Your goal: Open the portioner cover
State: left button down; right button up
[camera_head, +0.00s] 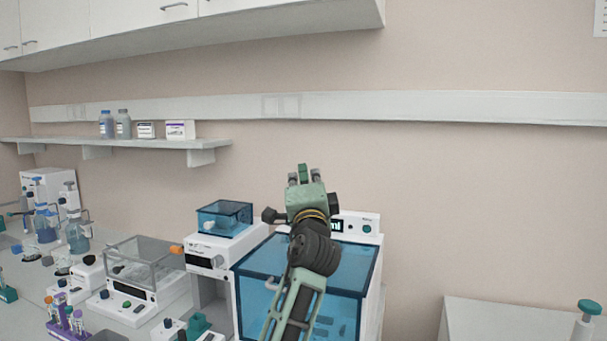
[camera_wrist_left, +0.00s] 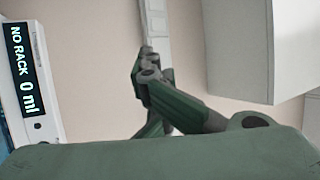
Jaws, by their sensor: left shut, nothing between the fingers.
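The portioner (camera_head: 362,224) is the white machine with a small display at the centre right in the head view. Its large clear blue cover (camera_head: 358,285) looks closed, with the front partly hidden by my left arm. My left gripper (camera_head: 303,172) is shut and empty, raised above the portioner and pointing up toward the wall. In the left wrist view its dark green fingers (camera_wrist_left: 148,60) are together. The portioner's display (camera_wrist_left: 22,75) there reads "NO RACK 0 ml", left of the fingers and apart from them. My right gripper is not in view.
A smaller machine with a blue lid (camera_head: 225,216) stands left of the portioner. A clear-covered device (camera_head: 150,265) and several tubes and bottles fill the left bench. A shelf (camera_head: 110,146) and wall cabinets (camera_head: 200,35) are above. A white surface (camera_head: 510,325) is at right.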

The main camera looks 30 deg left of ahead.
pick_arm(q)
jog(key=c, duration=2.5)
grip_release()
jog(key=shift+c, duration=0.2)
jog(key=o, duration=0.4)
jog(key=v, duration=1.2)
